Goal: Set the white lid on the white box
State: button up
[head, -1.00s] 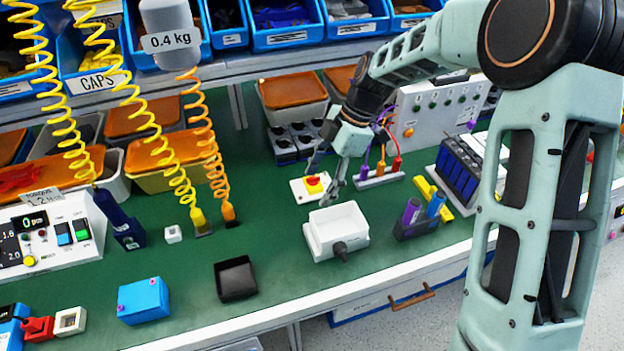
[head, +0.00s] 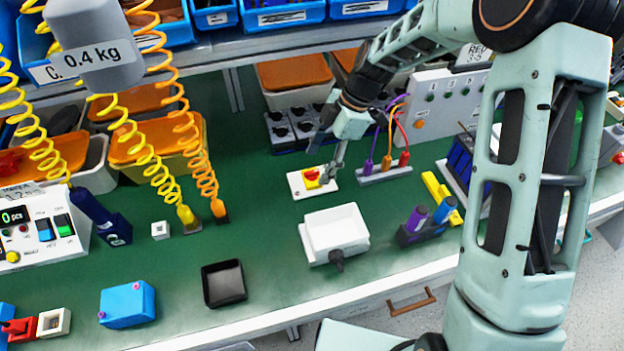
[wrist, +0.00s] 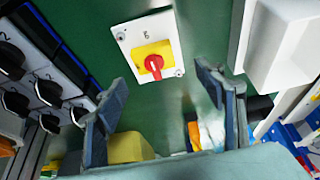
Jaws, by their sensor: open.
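The white box (head: 337,228) stands on the green bench in the head view, with a dark knob-like part on its front. It also shows at the upper right of the wrist view (wrist: 285,48). A thin white strip (head: 307,243) runs along its left side; I cannot tell whether this is the lid or part of the box. I see no clearly separate white lid. My gripper (head: 334,172) is behind the box, beside the red and yellow rotary switch (head: 312,178). In the wrist view its fingers (wrist: 165,108) are apart and empty, with the switch beyond them.
A purple and blue battery holder (head: 425,226) stands right of the box. A black open tray (head: 223,283) and a blue box (head: 127,305) lie left. A connector strip (head: 384,174) and dark knobs (head: 293,127) lie close to the gripper.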

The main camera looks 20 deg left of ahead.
aim_at(312, 171)
jog(key=shift+w+p+x, duration=0.15)
jog(key=shift+x, duration=1.2)
jog(key=shift+w+p+x, duration=0.15)
jog(key=shift+w+x, duration=0.05)
jog(key=shift+x, duration=1.1)
jog(key=shift+a, duration=0.1)
jog(key=c, duration=1.3)
jog(key=shift+r, duration=0.1)
